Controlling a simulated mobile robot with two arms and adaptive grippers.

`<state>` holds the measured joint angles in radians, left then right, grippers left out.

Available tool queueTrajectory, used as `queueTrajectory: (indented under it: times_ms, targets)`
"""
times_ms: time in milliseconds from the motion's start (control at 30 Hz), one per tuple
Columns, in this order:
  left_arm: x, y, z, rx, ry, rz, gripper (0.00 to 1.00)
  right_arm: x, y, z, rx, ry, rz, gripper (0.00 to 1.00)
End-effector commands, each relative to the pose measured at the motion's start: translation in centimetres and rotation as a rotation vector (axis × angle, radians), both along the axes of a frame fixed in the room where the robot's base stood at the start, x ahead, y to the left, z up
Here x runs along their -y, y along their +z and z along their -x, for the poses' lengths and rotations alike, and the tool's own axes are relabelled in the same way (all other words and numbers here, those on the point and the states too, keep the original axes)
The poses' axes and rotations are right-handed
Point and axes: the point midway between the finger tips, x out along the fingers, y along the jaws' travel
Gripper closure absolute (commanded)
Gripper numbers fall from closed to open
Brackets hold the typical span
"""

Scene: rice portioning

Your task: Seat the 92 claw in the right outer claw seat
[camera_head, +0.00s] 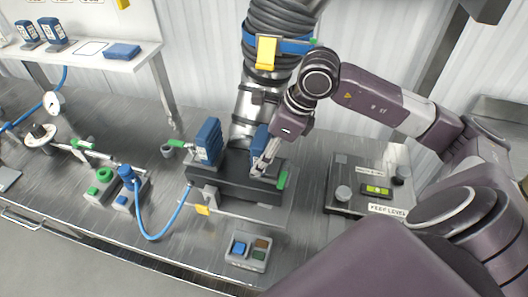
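A blue claw (260,138), its number not readable, stands roughly upright at the right end of the dark base (235,188) under the steel column. My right gripper (264,165) reaches down from the upper right in front of this claw. Its fingers look closed on the claw's side and hide part of it. The claw's lower edge and the right outer seat are hidden, so I cannot tell whether it is fully down. Another blue claw (208,141) stands at the left end of the base. My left gripper is not in view.
The white shelf (135,64) at upper left holds several blue blocks and an empty outlined spot. A blue hose (150,237) and green-knobbed valves (100,185) stand left. A button box (249,252) is in front; a scale-like unit (343,168) stands right.

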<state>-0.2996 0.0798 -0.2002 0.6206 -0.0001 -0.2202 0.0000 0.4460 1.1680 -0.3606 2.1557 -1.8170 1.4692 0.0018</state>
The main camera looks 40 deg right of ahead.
Motion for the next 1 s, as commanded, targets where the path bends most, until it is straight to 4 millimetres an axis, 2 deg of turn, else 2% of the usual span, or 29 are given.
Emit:
queueTrajectory:
  times_ms: [1000]
  targets:
    - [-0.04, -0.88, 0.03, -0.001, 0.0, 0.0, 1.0, 0.01, -0.24, -0.07, 0.004, 0.0, 0.0, 0.86]
